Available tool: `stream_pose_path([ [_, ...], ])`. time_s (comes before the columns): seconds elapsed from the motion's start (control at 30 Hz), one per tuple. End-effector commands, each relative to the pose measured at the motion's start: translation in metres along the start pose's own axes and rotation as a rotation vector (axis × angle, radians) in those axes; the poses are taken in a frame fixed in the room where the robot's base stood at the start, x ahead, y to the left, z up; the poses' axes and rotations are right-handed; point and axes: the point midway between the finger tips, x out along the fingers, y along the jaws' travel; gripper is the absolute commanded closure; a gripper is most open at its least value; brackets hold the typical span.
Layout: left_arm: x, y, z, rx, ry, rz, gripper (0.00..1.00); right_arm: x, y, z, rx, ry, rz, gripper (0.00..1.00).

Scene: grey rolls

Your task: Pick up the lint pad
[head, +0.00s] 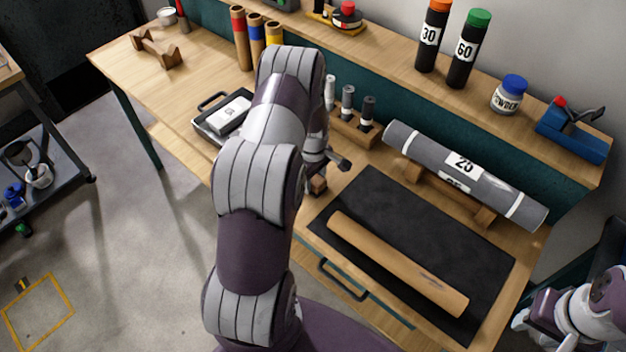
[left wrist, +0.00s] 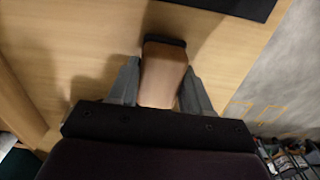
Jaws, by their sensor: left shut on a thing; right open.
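The lint pad, a wooden block with a dark edge (left wrist: 163,75), is between the two fingers of my left gripper (left wrist: 160,82) in the left wrist view. The gripper is shut on it, over the wooden bench top. In the head view the small brown block (head: 318,186) shows just left of the black mat, and my left arm hides most of that gripper. Whether the pad touches the bench is hard to tell. My right gripper (head: 521,319) is open at the lower right edge of the head view, away from the bench objects.
A tan roll (head: 395,262) lies on the black mat (head: 370,205). A grey roll marked 25 (head: 430,155) rests on a wooden cradle behind it. A wooden holder with several small tools (head: 355,130) stands behind the pad. A tray (head: 205,120) lies left of my arm.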

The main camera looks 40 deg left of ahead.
Motion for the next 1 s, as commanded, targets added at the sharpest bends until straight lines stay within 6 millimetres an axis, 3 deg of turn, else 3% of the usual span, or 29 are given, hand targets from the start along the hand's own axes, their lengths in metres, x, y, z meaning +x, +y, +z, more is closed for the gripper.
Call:
stream_pose_path([
  [0.23, -0.038, 0.001, 0.001, 0.0, 0.003, 0.004, 0.82, 0.009, 0.0, 0.001, 0.0, 0.0, 0.0, 0.57],
  [0.6, -0.089, -0.04, 0.081, 0.004, 0.001, 0.003, 0.82, 0.018, 0.0, 0.002, 0.0, 0.0, 0.0, 0.57],
  [0.8, -0.104, -0.051, 0.102, 0.001, 0.001, 0.002, 0.82, 0.019, 0.0, 0.002, 0.0, 0.0, 0.0, 0.57],
  [1.0, -0.106, -0.052, 0.105, 0.0, 0.0, 0.001, 0.82, 0.019, 0.0, 0.002, 0.0, 0.0, 0.0, 0.57],
])
